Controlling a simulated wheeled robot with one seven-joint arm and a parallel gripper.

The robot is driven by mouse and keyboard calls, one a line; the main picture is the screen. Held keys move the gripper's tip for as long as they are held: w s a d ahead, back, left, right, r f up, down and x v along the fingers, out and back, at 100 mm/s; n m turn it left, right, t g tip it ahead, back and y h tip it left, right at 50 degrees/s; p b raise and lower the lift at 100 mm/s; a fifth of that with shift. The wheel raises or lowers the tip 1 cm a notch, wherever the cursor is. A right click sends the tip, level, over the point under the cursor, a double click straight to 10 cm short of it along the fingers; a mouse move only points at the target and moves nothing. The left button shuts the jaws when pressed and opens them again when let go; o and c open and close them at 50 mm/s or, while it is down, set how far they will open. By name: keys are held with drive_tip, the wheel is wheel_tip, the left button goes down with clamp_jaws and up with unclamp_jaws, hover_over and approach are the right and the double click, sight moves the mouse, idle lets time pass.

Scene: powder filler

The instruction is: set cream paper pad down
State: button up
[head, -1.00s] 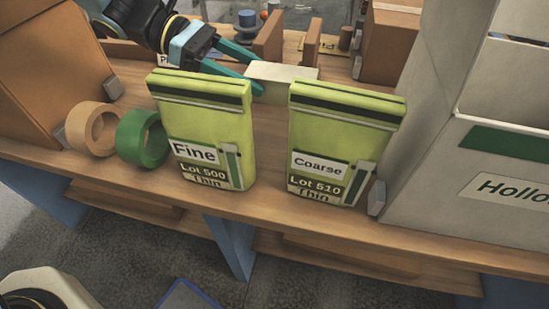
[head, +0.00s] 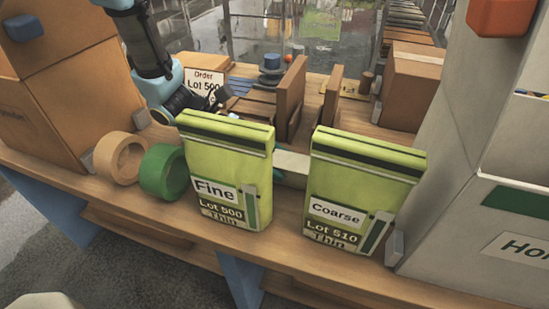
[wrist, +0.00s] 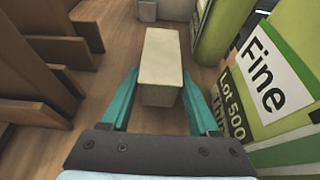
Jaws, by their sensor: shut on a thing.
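The cream paper pad (wrist: 162,58) is a pale block, seen between the two teal fingers of my gripper (wrist: 160,76) in the wrist view. The fingers are shut on its near end. In the head view, part of the pad (head: 293,166) shows in the gap between the Fine bag (head: 228,165) and the Coarse bag (head: 360,185), behind them. My gripper is mostly hidden behind the Fine bag there. The pad looks low over the wooden table (head: 290,200); I cannot tell whether it touches it.
The Fine bag also stands close at right in the wrist view (wrist: 270,75). Brown upright dividers (wrist: 35,75) stand at left. Tan tape (head: 118,157) and green tape (head: 163,172) rolls sit left of the bags. A pale cabinet (head: 480,150) stands at right.

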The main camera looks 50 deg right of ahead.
drive_tip(key=shift+f, duration=0.1)
drive_tip(key=shift+f, duration=0.15)
drive_tip(key=o, duration=1.3)
